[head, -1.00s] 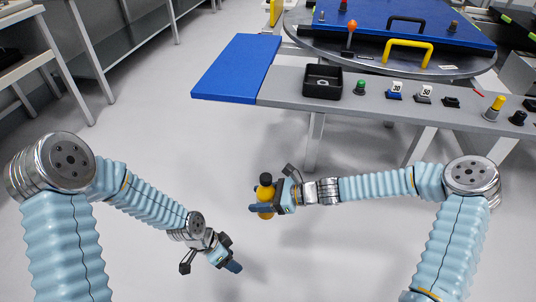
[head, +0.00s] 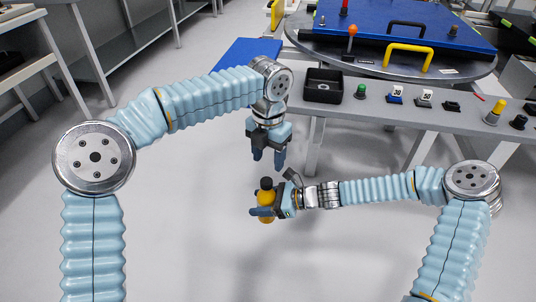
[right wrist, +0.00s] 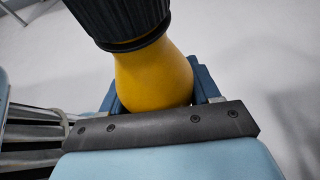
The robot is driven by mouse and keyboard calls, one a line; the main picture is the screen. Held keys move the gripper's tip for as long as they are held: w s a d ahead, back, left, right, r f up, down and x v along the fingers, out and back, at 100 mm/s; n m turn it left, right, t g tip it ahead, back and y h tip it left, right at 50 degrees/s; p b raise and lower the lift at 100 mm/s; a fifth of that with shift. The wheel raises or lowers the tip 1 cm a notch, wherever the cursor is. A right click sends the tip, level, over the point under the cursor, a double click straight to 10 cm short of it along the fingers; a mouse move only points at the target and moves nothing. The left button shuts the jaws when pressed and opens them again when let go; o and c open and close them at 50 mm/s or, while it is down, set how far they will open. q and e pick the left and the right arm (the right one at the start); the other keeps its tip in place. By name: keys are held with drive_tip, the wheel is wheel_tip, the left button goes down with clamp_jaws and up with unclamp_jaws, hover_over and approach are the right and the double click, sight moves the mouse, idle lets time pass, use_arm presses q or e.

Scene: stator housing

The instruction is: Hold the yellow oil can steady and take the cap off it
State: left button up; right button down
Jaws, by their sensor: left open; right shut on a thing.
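The yellow oil can (head: 266,204) is held upright in the air by my right gripper (head: 264,211), which is shut around its body. In the right wrist view the can's yellow shoulder (right wrist: 153,75) rises between the fingers. Its black ribbed cap (head: 266,183) sits on top, and it also shows large in the right wrist view (right wrist: 120,18). My left gripper (head: 268,160) is open and points down, directly above the cap with a small gap. Nothing is between its fingers.
A grey bench with a black tray (head: 323,86), buttons and small parts stands behind the grippers. A blue panel (head: 245,52) is at its left end. A round turntable with a blue plate and yellow handle (head: 409,54) is beyond. The floor below is clear.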

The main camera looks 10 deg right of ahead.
sight(268, 180)
use_arm(q)
wheel_tip(268, 180, down, 8)
drive_tip(key=shift+r, duration=0.1)
idle(0.4)
